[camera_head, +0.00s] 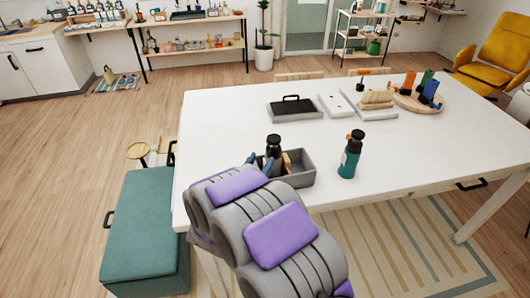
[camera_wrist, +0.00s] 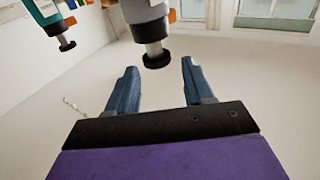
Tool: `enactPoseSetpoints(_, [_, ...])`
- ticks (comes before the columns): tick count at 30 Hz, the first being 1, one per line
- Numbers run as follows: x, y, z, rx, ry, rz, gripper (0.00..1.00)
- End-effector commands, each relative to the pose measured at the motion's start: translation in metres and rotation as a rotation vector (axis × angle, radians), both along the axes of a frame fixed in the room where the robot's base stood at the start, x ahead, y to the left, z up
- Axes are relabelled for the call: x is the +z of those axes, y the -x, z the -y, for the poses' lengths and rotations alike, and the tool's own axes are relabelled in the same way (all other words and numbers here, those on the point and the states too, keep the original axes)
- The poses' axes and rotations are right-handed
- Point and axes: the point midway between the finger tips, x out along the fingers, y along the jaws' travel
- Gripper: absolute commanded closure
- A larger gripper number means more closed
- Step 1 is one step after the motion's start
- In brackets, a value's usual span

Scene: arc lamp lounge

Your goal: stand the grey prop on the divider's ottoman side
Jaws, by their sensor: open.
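A grey bottle-like prop with a black cap (camera_wrist: 145,12) shows in the wrist view, its cap just past and between my fingertips. In the head view a dark-capped bottle (camera_head: 274,141) rises at the box's left end, its lower part hidden by my gripper. My gripper (camera_head: 264,163) is at that end with its blue fingers apart; they also show spread and empty in the wrist view (camera_wrist: 160,70). The grey box (camera_head: 303,178) sits near the table's front edge. A tan piece (camera_head: 287,160) shows inside; I cannot tell if it is the divider. The teal ottoman (camera_head: 145,215) is left of the table.
A teal bottle with a dark cap (camera_head: 348,160) stands right of the box. Behind are a dark tray (camera_head: 293,112), a white board (camera_head: 334,105) and a round wooden board with colored items (camera_head: 420,103). The right front of the white table (camera_head: 430,150) is clear.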

Motion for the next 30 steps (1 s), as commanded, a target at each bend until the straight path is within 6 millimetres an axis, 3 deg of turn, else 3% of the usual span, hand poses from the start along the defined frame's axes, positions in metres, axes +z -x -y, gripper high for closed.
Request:
enactPoseSetpoints(6, [-0.002,0.037,-0.013,0.003,-0.001,-0.002,0.48])
enactPoseSetpoints(13, [-0.004,0.057,-0.017,0.0,-0.003,-0.002,0.48])
enactPoseSetpoints(23, [-0.004,0.06,-0.017,0.0,-0.004,-0.003,0.48])
enactPoseSetpoints(30, [-0.007,0.041,-0.02,0.072,-0.149,-0.147,0.48])
